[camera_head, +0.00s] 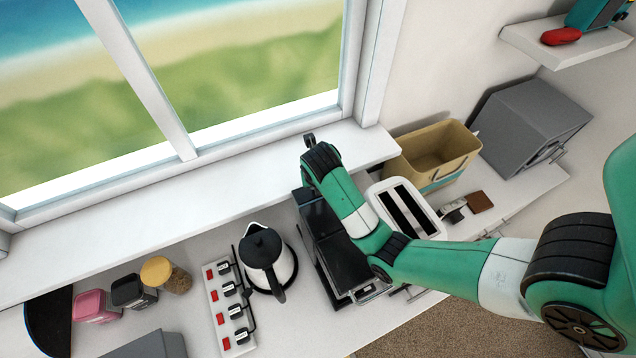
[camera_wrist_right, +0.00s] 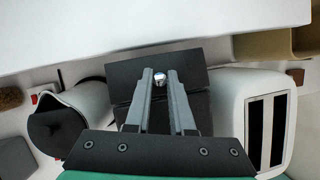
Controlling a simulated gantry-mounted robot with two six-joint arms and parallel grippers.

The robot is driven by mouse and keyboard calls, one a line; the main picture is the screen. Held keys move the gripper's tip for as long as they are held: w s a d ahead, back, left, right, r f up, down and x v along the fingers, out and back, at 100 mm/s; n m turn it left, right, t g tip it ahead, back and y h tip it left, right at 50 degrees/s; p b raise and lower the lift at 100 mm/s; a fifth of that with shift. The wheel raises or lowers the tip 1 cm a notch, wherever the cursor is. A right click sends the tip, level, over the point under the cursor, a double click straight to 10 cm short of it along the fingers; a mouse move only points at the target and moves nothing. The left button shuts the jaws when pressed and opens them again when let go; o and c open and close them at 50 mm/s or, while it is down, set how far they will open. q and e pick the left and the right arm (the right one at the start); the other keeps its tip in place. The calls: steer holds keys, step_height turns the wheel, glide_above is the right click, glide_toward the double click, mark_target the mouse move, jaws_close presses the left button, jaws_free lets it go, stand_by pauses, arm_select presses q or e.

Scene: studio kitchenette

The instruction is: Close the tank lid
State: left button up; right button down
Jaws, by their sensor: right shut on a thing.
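The black coffee machine (camera_head: 340,262) stands on the counter between the kettle and the toaster. Its dark tank lid (camera_head: 313,212) shows at the back of the machine, partly covered by my right arm; I cannot tell its exact angle. In the right wrist view the lid is a dark flat panel (camera_wrist_right: 190,58) beyond my fingers. My right gripper (camera_wrist_right: 160,76) has its fingertips against the panel, shut on it, with a small round silver part (camera_wrist_right: 159,78) between the tips. In the head view the right fingers are hidden behind the wrist. My left gripper is not in view.
A kettle (camera_head: 264,250) stands close on the left, beside a switched power strip (camera_head: 223,305). A white toaster (camera_head: 423,222) is close on the right, with a tan bin (camera_head: 452,150) behind it. The window sill (camera_head: 200,205) runs along the back.

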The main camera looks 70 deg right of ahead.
steer(key=shift+s+a+f+t+h, duration=0.25)
steer(key=shift+f+t+h, duration=0.05)
steer(key=shift+h, duration=0.1)
steer(key=shift+s+a+f+t+h, duration=0.1)
steer(key=shift+s+f+t+h, duration=0.1)
steer(key=shift+t+h, duration=0.35)
steer(key=c, duration=0.8)
jaws_free()
steer(key=shift+o, duration=0.2)
steer(key=shift+w+r, duration=0.1)
steer(key=shift+r, duration=0.05)
